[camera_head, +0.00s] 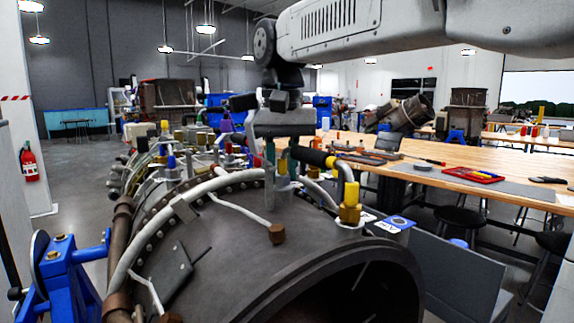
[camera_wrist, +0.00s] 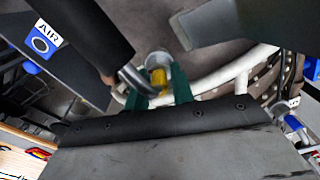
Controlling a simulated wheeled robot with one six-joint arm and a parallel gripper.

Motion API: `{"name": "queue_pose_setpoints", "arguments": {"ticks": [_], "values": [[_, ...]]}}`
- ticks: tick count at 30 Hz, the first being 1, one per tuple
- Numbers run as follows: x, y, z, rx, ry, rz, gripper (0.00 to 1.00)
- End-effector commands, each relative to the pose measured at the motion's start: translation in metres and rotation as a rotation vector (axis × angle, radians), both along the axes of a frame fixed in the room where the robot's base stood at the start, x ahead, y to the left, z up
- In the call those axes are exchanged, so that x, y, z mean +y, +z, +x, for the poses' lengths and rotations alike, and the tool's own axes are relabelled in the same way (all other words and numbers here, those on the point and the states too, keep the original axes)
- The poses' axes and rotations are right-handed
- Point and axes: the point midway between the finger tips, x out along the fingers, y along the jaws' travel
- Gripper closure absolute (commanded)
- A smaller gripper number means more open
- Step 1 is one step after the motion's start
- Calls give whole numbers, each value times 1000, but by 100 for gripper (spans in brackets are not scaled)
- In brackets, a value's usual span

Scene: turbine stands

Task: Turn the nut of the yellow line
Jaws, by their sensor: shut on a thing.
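My gripper (camera_head: 278,155) reaches down from above onto a fitting on top of the dark engine casing. In the wrist view its two green fingers (camera_wrist: 159,92) are shut on a yellow nut (camera_wrist: 159,77), one on each side. The nut also shows in the head view, partly hidden below the fingers (camera_head: 283,167). A bent silver tube (camera_wrist: 134,80) with a black sleeve (camera_wrist: 85,30) passes close to the nut.
The engine casing (camera_head: 250,250) carries pale pipes and several other fittings close by on the left. A blue and white AIR tag (camera_wrist: 42,40) is near the sleeve. A wooden workbench (camera_head: 480,165) with tools stands behind on the right.

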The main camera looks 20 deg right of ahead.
Motion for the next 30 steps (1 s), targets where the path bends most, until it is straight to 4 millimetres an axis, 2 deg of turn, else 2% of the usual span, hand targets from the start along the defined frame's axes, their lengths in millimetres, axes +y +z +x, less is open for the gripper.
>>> {"name": "queue_pose_setpoints", "arguments": {"ticks": [8, 9, 11, 12, 22, 30], "values": [[0, -1, 1, 0, 0, 1, 99], [0, -1, 1, 1, 0, 1, 73], [0, -1, 1, 1, 0, 1, 57], [0, -1, 1, 1, 0, 1, 54], [0, 5, 1, 1, 0, 1, 54], [1, 48, 3, 0, 1, 1, 54]]}}
